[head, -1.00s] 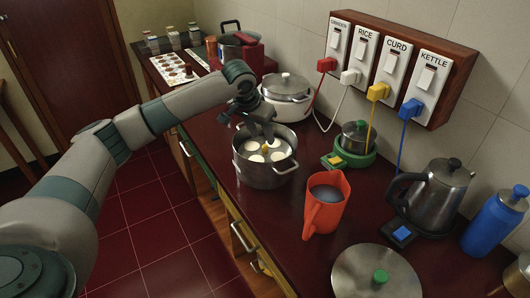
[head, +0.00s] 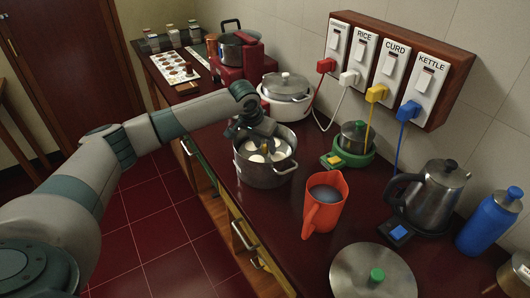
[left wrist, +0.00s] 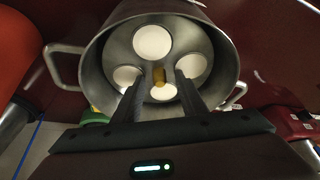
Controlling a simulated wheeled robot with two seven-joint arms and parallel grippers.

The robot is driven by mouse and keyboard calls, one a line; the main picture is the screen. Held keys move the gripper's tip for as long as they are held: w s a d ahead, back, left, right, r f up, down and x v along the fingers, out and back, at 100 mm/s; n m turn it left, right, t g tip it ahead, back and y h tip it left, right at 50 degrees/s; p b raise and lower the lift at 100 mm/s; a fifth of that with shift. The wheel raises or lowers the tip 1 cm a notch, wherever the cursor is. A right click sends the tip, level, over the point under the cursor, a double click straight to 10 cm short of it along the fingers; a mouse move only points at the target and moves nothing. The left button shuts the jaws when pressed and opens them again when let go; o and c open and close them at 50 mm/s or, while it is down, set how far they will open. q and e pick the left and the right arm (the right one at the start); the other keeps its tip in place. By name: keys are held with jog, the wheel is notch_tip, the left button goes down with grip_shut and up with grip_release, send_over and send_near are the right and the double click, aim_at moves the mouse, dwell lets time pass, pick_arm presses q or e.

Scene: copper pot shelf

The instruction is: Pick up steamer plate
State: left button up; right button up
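The steamer plate (left wrist: 132,58) sits inside a steel pot (head: 262,176) on the dark red counter. It carries several round white cakes and has a yellowish knob (left wrist: 159,77) standing at its middle. My left gripper (left wrist: 158,88) reaches down into the pot, its two dark fingers apart on either side of the knob. I see a gap between the fingers and the knob. In the head view the left gripper (head: 256,146) hides part of the plate. My right gripper is not in view.
An orange jug (head: 324,204) stands close to the right of the pot, and a white cooker (head: 286,96) behind it. A lid with a green knob (head: 374,272) lies in front. A kettle (head: 432,195) and a blue bottle (head: 490,222) stand at right.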

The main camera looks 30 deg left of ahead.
aim_at(264, 146)
pick_arm(q)
jog(key=shift+c, duration=0.3)
grip_shut()
jog(key=shift+r, duration=0.1)
jog(key=shift+r, duration=0.5)
notch_tip(264, 146, up, 9)
jog(key=b, duration=0.2)
jog(key=shift+b, duration=0.35)
